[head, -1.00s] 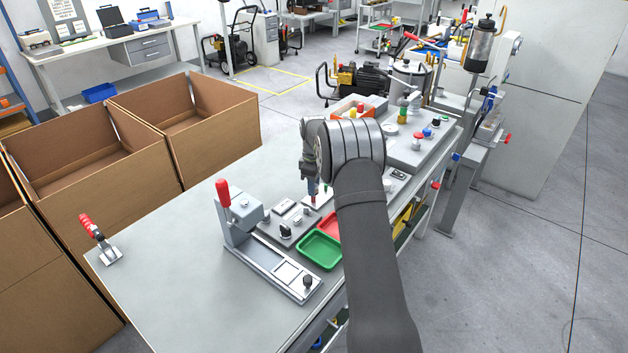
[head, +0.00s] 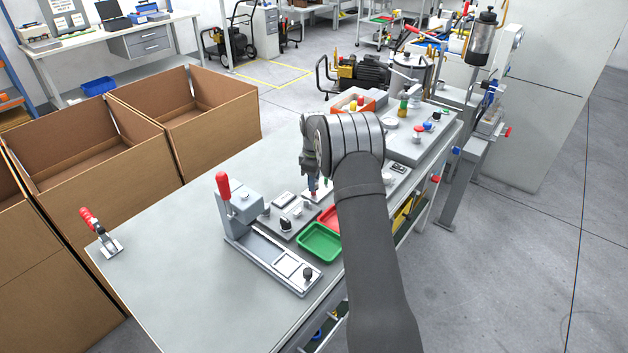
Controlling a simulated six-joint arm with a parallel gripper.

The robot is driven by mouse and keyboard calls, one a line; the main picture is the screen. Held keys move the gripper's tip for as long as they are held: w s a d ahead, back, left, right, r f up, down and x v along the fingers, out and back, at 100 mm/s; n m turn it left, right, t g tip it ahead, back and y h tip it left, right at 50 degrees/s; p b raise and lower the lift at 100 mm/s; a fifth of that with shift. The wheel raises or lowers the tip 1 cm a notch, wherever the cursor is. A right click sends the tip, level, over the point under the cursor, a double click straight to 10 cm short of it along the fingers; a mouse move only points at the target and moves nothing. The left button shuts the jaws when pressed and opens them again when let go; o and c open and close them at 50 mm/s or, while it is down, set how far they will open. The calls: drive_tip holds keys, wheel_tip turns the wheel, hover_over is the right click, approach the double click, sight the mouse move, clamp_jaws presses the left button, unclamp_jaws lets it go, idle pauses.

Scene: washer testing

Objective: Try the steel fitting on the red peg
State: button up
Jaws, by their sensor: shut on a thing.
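My gripper (head: 314,188) points down over the middle of the bench, just behind the green tray. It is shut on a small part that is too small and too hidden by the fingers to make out. A red-topped peg (head: 418,130) stands on the grey block at the bench's back right, apart from my gripper. The steel fitting cannot be picked out clearly.
A green tray (head: 319,257) and a partly hidden red tray (head: 330,216) lie near the gripper. A clamp fixture with a red handle (head: 223,186) stands left of them. Cardboard boxes (head: 95,170) line the left side. The bench's front left (head: 165,265) is clear.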

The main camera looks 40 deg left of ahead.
idle(0.3)
drive_tip(key=shift+r, duration=2.65)
